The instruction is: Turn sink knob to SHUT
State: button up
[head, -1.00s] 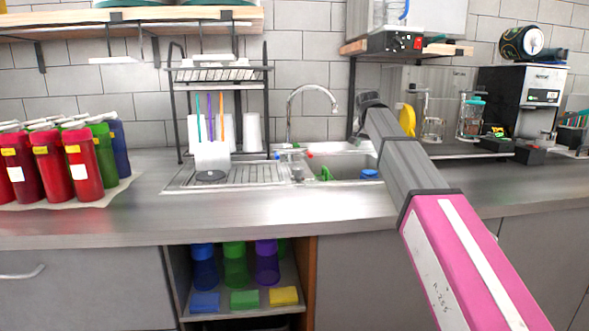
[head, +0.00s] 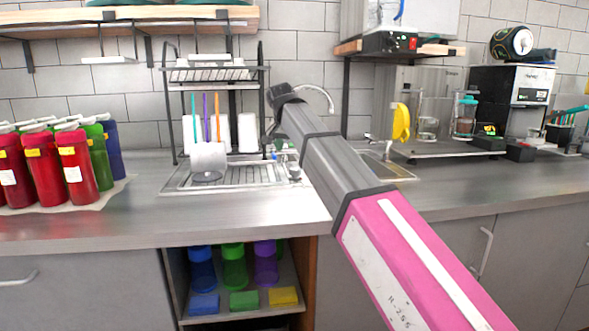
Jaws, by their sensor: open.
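The sink faucet (head: 325,92) shows only as a curved metal spout behind my arm. A small blue mark (head: 274,156), seemingly on one sink knob, shows just left of my arm. The red-marked knob is hidden behind the arm, and I cannot read either knob's setting. The sink basin (head: 398,172) shows only at its right end. My arm reaches up and left across the sink, its dark wrist end in front of the rack's right side. My gripper's fingers cannot be made out; they are hidden behind the arm.
A drying rack (head: 215,75) and ribbed drainboard (head: 245,178) stand left of the arm. Red bottles (head: 75,165) and others crowd the left counter. A coffee machine (head: 510,95) stands at the right. The front counter strip (head: 240,215) is clear.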

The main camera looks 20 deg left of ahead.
aim_at(295, 168)
jog(key=x, duration=0.9)
jog(key=shift+f, duration=0.3)
jog(key=shift+w, duration=0.1)
jog(key=c, duration=0.9)
